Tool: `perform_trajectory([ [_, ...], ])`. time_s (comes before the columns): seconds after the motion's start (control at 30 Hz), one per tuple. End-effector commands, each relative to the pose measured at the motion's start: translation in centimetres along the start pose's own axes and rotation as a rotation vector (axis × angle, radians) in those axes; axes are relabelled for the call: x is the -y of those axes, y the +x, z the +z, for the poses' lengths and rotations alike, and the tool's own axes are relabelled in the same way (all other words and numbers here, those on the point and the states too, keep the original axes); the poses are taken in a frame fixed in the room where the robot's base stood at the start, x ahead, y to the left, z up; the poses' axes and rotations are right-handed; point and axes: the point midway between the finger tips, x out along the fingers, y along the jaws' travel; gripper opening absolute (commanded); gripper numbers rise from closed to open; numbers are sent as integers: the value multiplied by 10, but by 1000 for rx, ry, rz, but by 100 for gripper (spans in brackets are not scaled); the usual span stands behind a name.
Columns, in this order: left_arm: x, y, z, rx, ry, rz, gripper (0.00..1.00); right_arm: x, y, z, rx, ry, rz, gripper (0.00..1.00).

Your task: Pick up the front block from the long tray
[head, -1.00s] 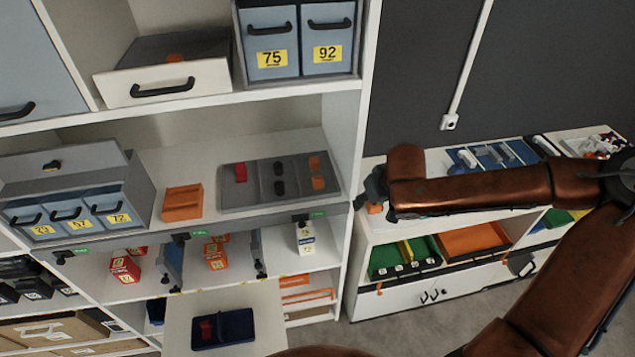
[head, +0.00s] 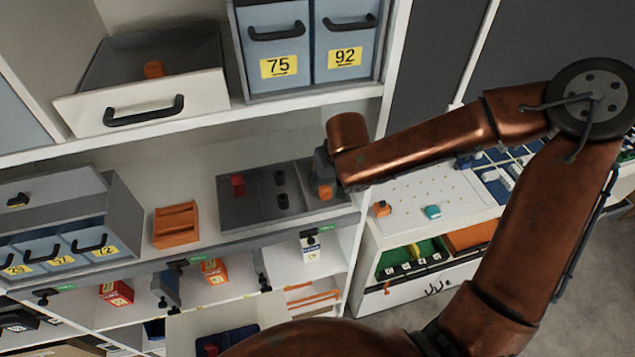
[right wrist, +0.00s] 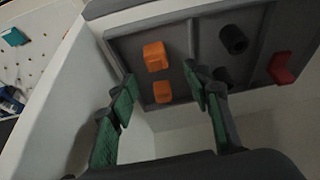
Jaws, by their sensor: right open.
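The long tray (head: 240,214) is grey and lies on the middle shelf. Its front orange block (head: 325,191) shows just below my right gripper (head: 322,172) at the tray's right end. In the right wrist view, the front block (right wrist: 155,56) is the upper of two orange blocks, and the back one (right wrist: 162,92) is below it. My right gripper (right wrist: 158,76) is open with green-padded fingers on either side of the orange blocks in that picture, holding nothing. Whether a finger touches a block cannot be told. My left gripper is not in view.
The tray also holds a red block (head: 238,184) and two black pieces (head: 283,201). The white shelf side panel (right wrist: 62,100) is close beside my right gripper. An orange piece (head: 176,225) stands left of the tray. Drawers 75 and 92 (head: 312,45) hang above.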

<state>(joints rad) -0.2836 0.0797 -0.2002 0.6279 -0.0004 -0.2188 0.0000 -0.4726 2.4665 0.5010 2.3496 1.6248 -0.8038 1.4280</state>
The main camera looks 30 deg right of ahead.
Motion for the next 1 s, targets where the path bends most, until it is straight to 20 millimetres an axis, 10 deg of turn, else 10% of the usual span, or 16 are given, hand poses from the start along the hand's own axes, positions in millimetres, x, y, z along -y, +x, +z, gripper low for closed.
perform_trajectory([
  [0.43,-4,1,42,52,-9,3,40,-2,50,1,6,-6,1,45],
  [1.0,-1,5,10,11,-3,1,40,-4,76,0,0,-2,0,42],
])
